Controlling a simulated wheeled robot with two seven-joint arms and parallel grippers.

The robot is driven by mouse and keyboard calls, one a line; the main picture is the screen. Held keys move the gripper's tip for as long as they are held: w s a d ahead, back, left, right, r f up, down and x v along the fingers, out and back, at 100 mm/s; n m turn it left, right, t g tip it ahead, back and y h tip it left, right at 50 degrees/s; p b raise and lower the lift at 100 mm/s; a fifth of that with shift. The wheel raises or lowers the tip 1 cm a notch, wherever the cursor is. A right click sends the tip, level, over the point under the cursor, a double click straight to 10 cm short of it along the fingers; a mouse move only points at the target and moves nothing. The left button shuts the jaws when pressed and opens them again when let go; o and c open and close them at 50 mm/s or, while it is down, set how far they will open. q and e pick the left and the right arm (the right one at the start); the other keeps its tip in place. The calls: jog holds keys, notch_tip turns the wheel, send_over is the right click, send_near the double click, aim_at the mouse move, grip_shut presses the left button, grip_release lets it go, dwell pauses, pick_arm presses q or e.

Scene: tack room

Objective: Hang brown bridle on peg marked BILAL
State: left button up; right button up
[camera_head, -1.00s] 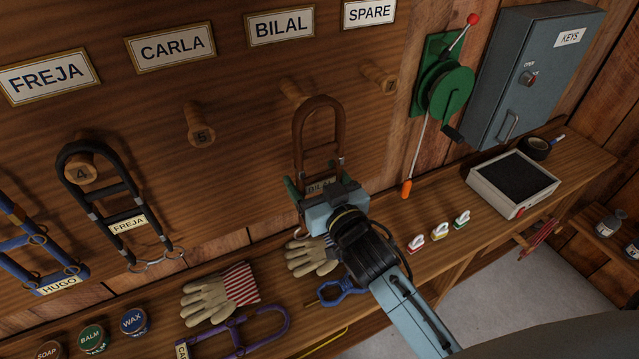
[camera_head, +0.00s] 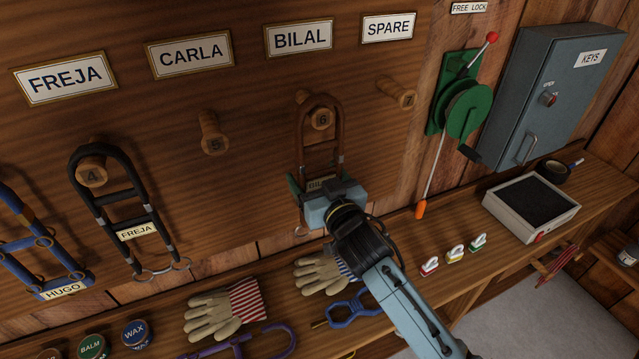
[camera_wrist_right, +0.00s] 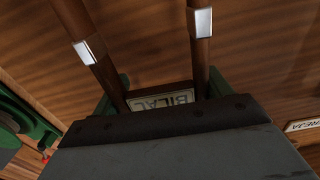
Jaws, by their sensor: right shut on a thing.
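The brown bridle (camera_head: 336,139) is upright in front of the board, its name plate reading BILAL. My right gripper (camera_head: 322,187) is shut on its lower end, around the plate. In the right wrist view the brown straps (camera_wrist_right: 201,50) run up from the green fingers, with the BILAL plate (camera_wrist_right: 162,100) between them. The peg numbered 6 (camera_head: 321,119), below the BILAL sign (camera_head: 299,39), shows inside the bridle's top loop. Whether the peg passes through the loop or is only behind it, I cannot tell. My left gripper is not in view.
A black bridle (camera_head: 120,195) hangs on peg 4 (camera_head: 93,173) at the left. Peg 5 (camera_head: 214,138) and peg 7 (camera_head: 398,93) are bare on either side. A green winch (camera_head: 467,105) is to the right. The shelf below holds gloves (camera_head: 228,307) and tins (camera_head: 137,333).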

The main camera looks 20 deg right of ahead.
jog(key=shift+w+a+f+b, duration=0.1)
jog(key=shift+w+f+b, duration=0.15)
jog(key=shift+w, duration=0.45)
jog(key=shift+w+f+b, duration=0.1)
jog(key=shift+w+b, duration=0.2)
jog(key=shift+w, duration=0.35)
